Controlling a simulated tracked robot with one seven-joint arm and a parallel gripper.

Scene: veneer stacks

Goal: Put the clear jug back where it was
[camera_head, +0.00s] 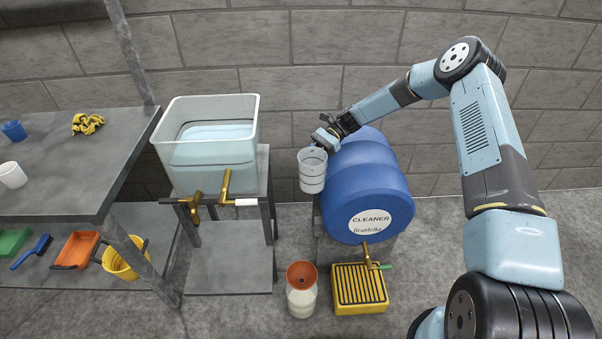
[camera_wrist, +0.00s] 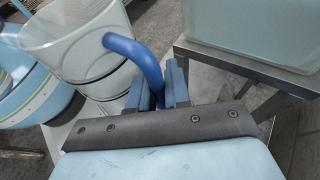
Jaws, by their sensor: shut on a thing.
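The clear jug (camera_head: 312,172) is a translucent, ribbed vessel held in the air just left of the blue cleaner barrel. In the wrist view the jug (camera_wrist: 75,45) fills the upper left, with its blue curved handle (camera_wrist: 130,50) running down between the jaws. My gripper (camera_head: 326,140) is shut on that handle; in the wrist view its jaws (camera_wrist: 158,88) sit on either side of it. The jug looks roughly upright in the head view. I cannot tell whether anything is inside it.
A clear water tank (camera_head: 210,175) on a grey stand has brass taps. The blue barrel (camera_head: 362,195) lies on its side above a yellow drip tray (camera_head: 360,308). A bottle with an orange funnel (camera_head: 301,275) stands on the floor. A grey bench (camera_head: 95,165) with cups is at left.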

